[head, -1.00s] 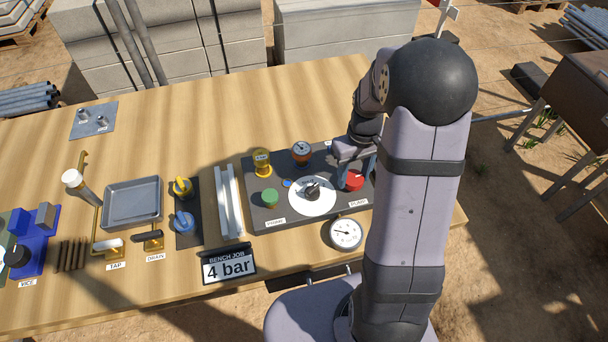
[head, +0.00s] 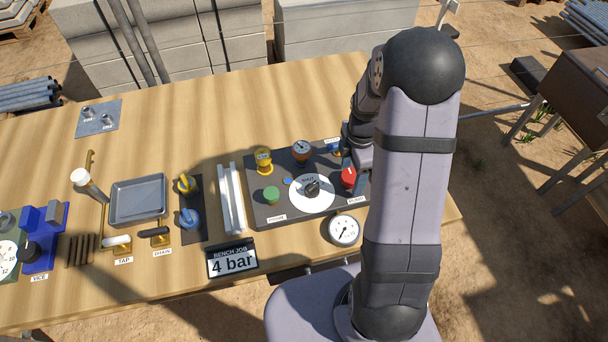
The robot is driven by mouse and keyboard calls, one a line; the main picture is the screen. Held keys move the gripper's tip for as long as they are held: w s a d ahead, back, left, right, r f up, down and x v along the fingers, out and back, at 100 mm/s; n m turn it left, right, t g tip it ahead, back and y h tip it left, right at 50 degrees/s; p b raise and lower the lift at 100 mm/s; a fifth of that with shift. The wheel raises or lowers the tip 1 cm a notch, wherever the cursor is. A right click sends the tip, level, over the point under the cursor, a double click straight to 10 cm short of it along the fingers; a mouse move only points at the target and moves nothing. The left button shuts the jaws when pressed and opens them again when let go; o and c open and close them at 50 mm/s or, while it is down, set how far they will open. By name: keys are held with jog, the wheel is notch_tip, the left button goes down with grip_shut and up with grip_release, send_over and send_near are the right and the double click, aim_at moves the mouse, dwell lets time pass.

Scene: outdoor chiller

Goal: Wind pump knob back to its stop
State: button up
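The pump panel (head: 258,213) is a dark plate on the wooden bench, left of my arm. On it a black knob (head: 311,188) sits in the middle of a round white dial (head: 311,205). A green button (head: 271,195) is to the left of the dial and a red one (head: 348,178) to the right. My gripper (head: 362,178) is at the right end of the panel, just right of the red button and apart from the black knob. My arm hides most of its fingers, so I cannot tell whether it is open or holds anything.
A round white gauge (head: 344,230) lies in front of the panel. A grey tray (head: 138,200) and valves are further left.

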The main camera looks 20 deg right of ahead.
jog(key=o, duration=0.5)
jog(key=shift+r, duration=0.1)
notch_tip(320, 180, up, 7)
jog(key=p, duration=0.6)
dwell(0.3)
jog(key=shift+w+r+b, duration=0.1)
jog(key=shift+r+b, duration=0.3)
jog(key=shift+r, duration=0.25)
notch_tip(320, 180, up, 6)
jog(key=b, duration=0.2)
send_over(352, 175)
